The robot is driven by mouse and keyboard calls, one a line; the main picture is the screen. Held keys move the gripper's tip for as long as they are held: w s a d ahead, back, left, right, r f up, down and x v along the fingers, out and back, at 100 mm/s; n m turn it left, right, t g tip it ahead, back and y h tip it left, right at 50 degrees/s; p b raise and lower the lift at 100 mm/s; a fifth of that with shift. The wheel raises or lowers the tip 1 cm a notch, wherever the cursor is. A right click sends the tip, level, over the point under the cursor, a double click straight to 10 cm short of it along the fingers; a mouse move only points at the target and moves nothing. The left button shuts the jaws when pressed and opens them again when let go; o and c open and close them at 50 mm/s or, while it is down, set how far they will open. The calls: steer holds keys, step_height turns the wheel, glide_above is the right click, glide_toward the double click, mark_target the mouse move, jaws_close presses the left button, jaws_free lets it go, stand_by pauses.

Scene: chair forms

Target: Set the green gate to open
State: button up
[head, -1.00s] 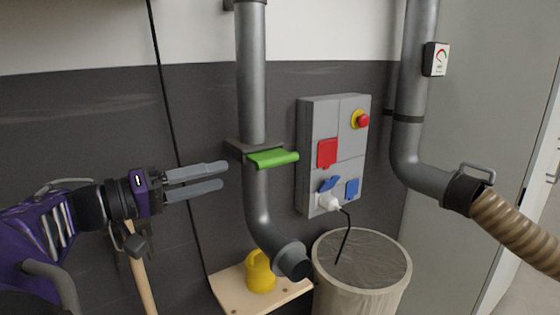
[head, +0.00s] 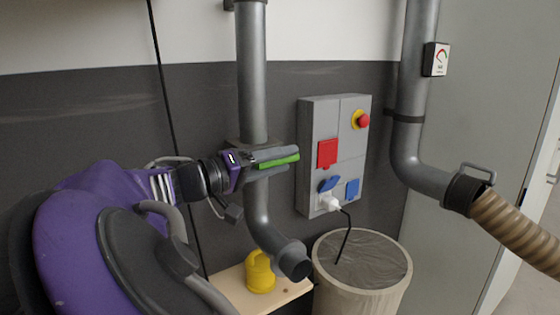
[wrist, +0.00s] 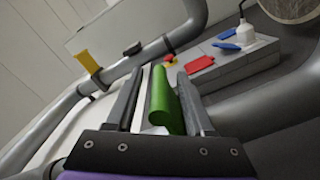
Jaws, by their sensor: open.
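The green gate (head: 279,160) is a flat green handle at a collar on the left grey vertical pipe (head: 252,75). My gripper (head: 280,161) is at the gate in the head view, with one finger above the green handle and one below. In the wrist view the green gate (wrist: 163,102) lies between my two open fingers (wrist: 152,100). It is nearer the right finger there; whether it touches that finger I cannot tell. The collar is mostly hidden behind my gripper in the head view.
A grey panel (head: 346,108) with red and blue covers and a plugged-in cable is close to the right of my fingertips. Below stand a bin (head: 335,290) and a yellow can (head: 259,273) on a board. A second pipe (head: 411,90) runs further right.

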jaws_close()
stand_by(1.4)
